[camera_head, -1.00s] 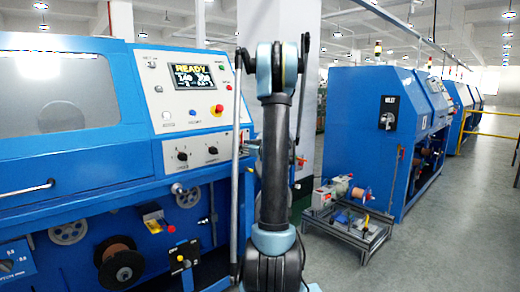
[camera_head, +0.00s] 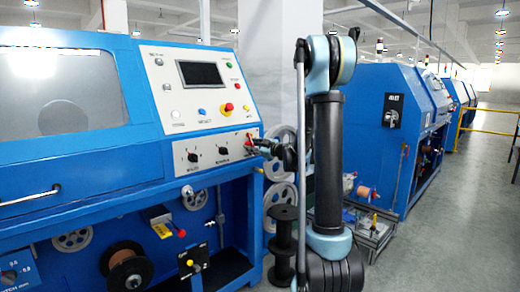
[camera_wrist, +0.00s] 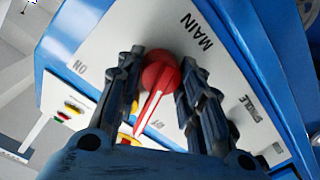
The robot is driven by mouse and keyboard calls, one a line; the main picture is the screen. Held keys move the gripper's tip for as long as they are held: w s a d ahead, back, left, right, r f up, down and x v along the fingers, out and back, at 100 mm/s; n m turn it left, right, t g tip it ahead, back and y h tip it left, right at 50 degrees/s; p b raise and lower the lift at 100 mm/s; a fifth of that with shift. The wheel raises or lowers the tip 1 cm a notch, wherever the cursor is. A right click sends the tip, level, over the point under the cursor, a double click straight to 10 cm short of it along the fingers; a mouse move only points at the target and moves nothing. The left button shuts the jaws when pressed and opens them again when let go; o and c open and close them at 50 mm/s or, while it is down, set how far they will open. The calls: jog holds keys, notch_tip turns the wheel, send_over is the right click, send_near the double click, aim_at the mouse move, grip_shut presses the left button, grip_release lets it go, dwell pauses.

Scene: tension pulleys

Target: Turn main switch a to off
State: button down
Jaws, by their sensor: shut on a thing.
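The main switch is a red rotary knob (camera_wrist: 157,88) on a pale plate (camera_wrist: 203,58) marked MAIN. In the wrist view its long handle points down and slightly left. The ON mark lies to the left; another mark beside the handle's lower end is partly hidden and unreadable. My gripper (camera_wrist: 159,66) is shut on the knob, with one dark finger on each side. In the head view, my gripper (camera_head: 268,149) reaches the right end of the lower control strip, where a bit of the red knob (camera_head: 250,133) shows.
The blue machine's panel has a dark screen (camera_head: 199,73), a red emergency button (camera_head: 228,107) and two black knobs (camera_head: 193,157) left of my gripper. Spools (camera_head: 283,236) stand below, near my arm. Grey floor (camera_head: 455,205) is open at the right.

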jog(key=shift+s+f, duration=0.1)
dwell(0.4)
jog(key=c, duration=1.1)
grip_release()
jog(key=v, duration=1.2)
jog(key=shift+d, duration=0.1)
